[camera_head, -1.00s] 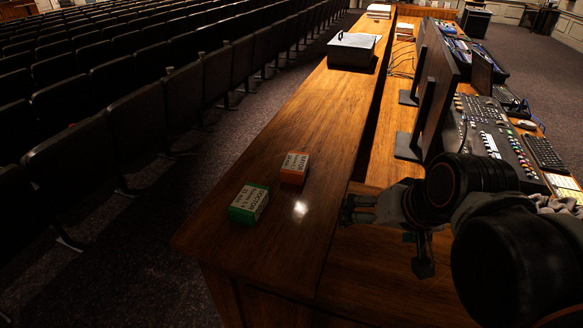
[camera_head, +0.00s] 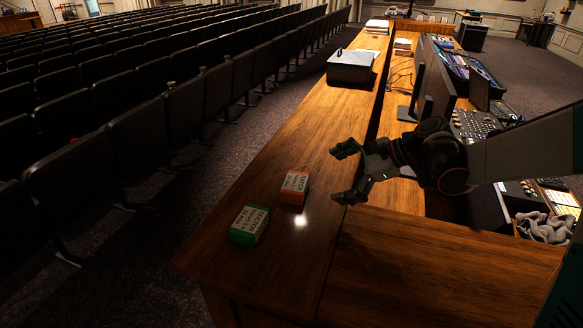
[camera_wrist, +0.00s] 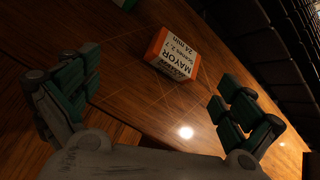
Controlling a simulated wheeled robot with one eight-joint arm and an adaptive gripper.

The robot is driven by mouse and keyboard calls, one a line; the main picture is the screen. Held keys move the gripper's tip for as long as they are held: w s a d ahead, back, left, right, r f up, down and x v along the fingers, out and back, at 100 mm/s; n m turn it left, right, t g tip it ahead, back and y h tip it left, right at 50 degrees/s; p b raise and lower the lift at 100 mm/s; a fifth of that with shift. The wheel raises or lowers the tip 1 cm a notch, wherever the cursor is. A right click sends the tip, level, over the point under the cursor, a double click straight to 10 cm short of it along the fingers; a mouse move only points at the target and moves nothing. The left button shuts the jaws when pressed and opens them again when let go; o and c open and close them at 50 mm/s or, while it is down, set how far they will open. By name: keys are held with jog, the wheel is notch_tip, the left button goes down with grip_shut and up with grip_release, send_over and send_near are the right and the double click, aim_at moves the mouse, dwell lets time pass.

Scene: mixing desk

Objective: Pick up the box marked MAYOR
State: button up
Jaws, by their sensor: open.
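The box marked MAYOR (camera_head: 294,187) is orange with a white label and sits on the wooden desk top. In the wrist view the MAYOR box (camera_wrist: 173,54) lies ahead of and between my fingers, with its label readable. My gripper (camera_head: 347,174) is open and empty, to the right of the box in the head view and apart from it. In the wrist view my gripper's two green-padded fingers (camera_wrist: 158,102) are spread wide.
A green box (camera_head: 249,225) with a white label stands just left of and nearer than the orange box. A grey case (camera_head: 350,67) lies farther along the desk. Monitors (camera_head: 437,80) stand at the right. The desk (camera_head: 255,275) around the boxes is clear.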

jog(key=w+d+f+m+y, duration=0.2)
jog(key=w, duration=0.1)
jog(key=w+d+f+m+y, duration=0.1)
jog(key=w+m, duration=0.1)
jog(key=shift+w+d+f+p, duration=0.1)
jog(key=shift+w+f+p, duration=0.05)
jog(key=shift+p, duration=0.2)
jog(key=b, duration=0.2)
send_near(299, 182)
jog(key=x, duration=0.4)
jog(key=shift+a, duration=0.3)
jog(key=b+x, duration=0.2)
jog(key=x, duration=0.2)
jog(key=shift+a+f, duration=0.1)
jog(key=shift+f, duration=0.2)
jog(key=shift+w+a+f, duration=0.1)
jog(key=shift+w+a, duration=0.05)
jog(key=shift+a, duration=0.25)
jog(key=shift+c, duration=0.6)
jog(key=c, duration=0.8)
